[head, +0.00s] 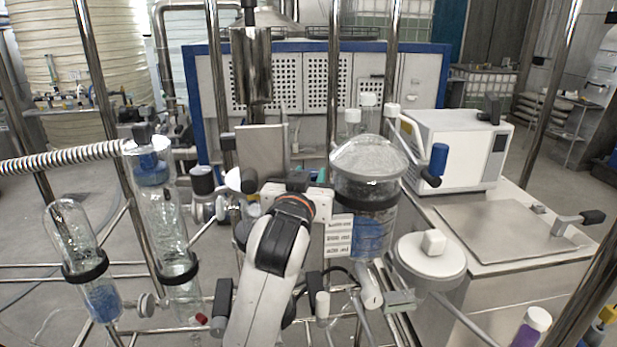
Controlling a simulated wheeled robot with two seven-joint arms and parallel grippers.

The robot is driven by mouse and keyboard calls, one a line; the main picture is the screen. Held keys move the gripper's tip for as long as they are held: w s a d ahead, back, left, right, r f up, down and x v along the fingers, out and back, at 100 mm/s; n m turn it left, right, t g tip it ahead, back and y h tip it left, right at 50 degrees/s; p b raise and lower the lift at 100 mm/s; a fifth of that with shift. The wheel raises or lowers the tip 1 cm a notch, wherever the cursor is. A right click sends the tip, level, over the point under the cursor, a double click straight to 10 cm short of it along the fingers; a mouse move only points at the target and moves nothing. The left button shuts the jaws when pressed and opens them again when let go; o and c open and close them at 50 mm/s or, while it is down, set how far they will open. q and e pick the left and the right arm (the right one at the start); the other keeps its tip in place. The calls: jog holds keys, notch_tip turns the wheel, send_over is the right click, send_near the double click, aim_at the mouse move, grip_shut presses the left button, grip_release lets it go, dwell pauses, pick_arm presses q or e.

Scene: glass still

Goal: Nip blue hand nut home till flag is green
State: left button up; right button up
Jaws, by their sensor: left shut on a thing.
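My left arm comes up from the bottom centre, and my left gripper (297,184) is at the middle of the frame, in front of the glass still. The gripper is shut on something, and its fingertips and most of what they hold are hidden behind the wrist. A small blue-green patch (320,175) shows just beyond it, possibly part of the blue hand nut; I cannot tell. The glass vessel (365,205) with blue liquid stands right of the gripper. I cannot make out a green flag. My right gripper is not in view.
A blue-capped glass column (152,172) with a ribbed hose (70,158) and a smaller glass flask (75,235) stand at left. Steel frame posts (334,90) cross the view. A white-lidded pot (430,258) and a steel bench (505,232) are at right.

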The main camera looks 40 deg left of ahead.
pick_arm(q)
jog(key=o, duration=0.7)
jog(key=shift+n+y, duration=0.3)
jog(key=shift+y, duration=0.1)
